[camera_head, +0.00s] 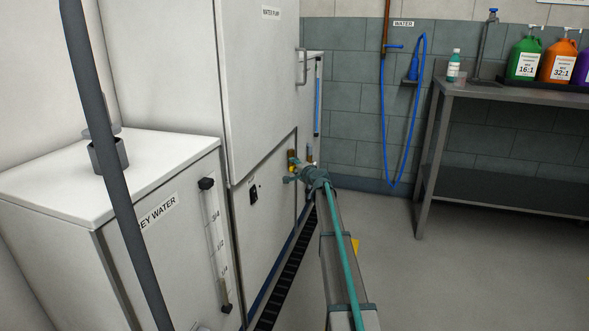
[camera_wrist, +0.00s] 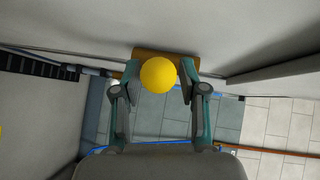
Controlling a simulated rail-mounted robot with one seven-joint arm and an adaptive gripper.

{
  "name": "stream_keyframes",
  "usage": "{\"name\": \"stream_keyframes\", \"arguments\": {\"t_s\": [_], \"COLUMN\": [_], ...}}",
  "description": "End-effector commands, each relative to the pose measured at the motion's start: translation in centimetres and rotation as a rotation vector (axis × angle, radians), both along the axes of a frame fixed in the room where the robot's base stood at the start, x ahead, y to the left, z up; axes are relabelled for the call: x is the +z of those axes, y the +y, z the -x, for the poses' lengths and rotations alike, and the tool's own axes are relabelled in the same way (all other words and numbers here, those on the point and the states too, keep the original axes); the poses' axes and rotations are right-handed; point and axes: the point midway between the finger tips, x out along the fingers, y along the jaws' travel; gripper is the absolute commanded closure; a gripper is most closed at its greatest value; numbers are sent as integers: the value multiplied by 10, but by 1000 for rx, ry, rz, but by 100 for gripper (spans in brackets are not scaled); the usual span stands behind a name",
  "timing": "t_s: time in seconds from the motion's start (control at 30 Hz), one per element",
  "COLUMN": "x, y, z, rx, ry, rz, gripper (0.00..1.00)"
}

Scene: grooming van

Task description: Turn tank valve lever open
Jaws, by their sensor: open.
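In the wrist view a round yellow knob (camera_wrist: 158,76) sits between the two fingertips of my gripper (camera_wrist: 159,72), in front of a brown-orange block (camera_wrist: 150,54). It looks like the end of the valve lever. The fingers are open, one on each side; a narrow gap shows at the right, and I cannot tell whether the left finger touches. In the head view my gripper (camera_head: 292,173) is at the side of the white cabinet, beside a small brass and yellow fitting (camera_head: 291,157). The rest of the lever and the valve body are hidden or too small to make out.
The grey water tank (camera_head: 170,245) stands at the left, the tall white water pump cabinet (camera_head: 255,85) behind it. A dark slotted strip (camera_head: 285,275) runs along the cabinet's foot. A blue hose (camera_head: 385,130) hangs on the back wall.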

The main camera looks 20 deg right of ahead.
Motion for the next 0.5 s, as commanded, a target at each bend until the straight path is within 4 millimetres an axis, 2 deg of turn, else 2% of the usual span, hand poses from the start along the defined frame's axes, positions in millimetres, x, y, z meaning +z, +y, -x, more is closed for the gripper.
{"name": "stream_keyframes", "arguments": {"t_s": [0.13, 0.37, 0.5], "x": [0, 0, 0], "y": [0, 0, 0], "z": [0, 0, 0], "rx": [0, 0, 0], "ry": [0, 0, 0], "rz": [0, 0, 0], "gripper": [59, 98, 100]}}
